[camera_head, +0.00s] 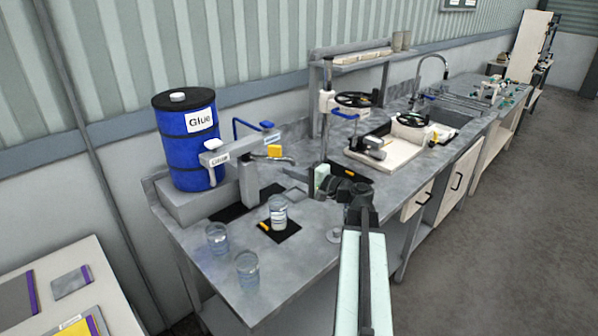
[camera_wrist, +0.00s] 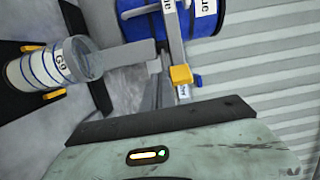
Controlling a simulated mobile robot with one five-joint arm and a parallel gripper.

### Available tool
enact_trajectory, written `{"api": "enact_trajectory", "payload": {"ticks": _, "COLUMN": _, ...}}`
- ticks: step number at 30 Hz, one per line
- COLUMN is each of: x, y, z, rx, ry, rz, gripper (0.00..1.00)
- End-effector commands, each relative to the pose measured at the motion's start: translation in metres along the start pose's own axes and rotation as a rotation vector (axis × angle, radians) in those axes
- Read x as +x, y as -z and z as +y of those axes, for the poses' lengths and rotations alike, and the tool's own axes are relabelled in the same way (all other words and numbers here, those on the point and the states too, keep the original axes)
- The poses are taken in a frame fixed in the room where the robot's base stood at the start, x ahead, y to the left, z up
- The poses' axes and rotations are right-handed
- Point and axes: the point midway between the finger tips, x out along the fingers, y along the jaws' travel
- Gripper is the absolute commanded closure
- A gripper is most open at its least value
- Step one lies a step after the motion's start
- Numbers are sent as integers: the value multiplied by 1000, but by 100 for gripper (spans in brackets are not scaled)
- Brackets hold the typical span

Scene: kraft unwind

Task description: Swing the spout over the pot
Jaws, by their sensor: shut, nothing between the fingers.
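The pot (camera_head: 278,213) is a clear jar on a black mat with yellow clips. In the wrist view the pot (camera_wrist: 52,68) appears sideways at left, labelled G9. The grey spout (camera_head: 287,160) carries a yellow block (camera_head: 274,151) and juts right from the dispenser post (camera_head: 248,184); its tip appears behind and right of the pot, not above it. The yellow block (camera_wrist: 181,75) also shows in the wrist view. My gripper (camera_head: 322,182) is shut and empty, right of the pot and spout, apart from both. Its fingertips are hard to make out.
A blue Glue drum (camera_head: 187,148) stands at the back left. Two clear jars (camera_head: 217,239) (camera_head: 247,270) stand at the front left of the grey bench (camera_head: 305,257). A handwheel press (camera_head: 357,100) and a white tray (camera_head: 375,160) are to the right.

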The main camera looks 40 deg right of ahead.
Motion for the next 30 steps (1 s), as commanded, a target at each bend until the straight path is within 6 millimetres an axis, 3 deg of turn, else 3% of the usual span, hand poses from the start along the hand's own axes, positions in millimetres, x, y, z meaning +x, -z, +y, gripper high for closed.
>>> {"api": "enact_trajectory", "payload": {"ticks": 30, "x": -10, "y": 10, "z": 0, "rx": 0, "ry": 0, "rz": 17, "gripper": 100}}
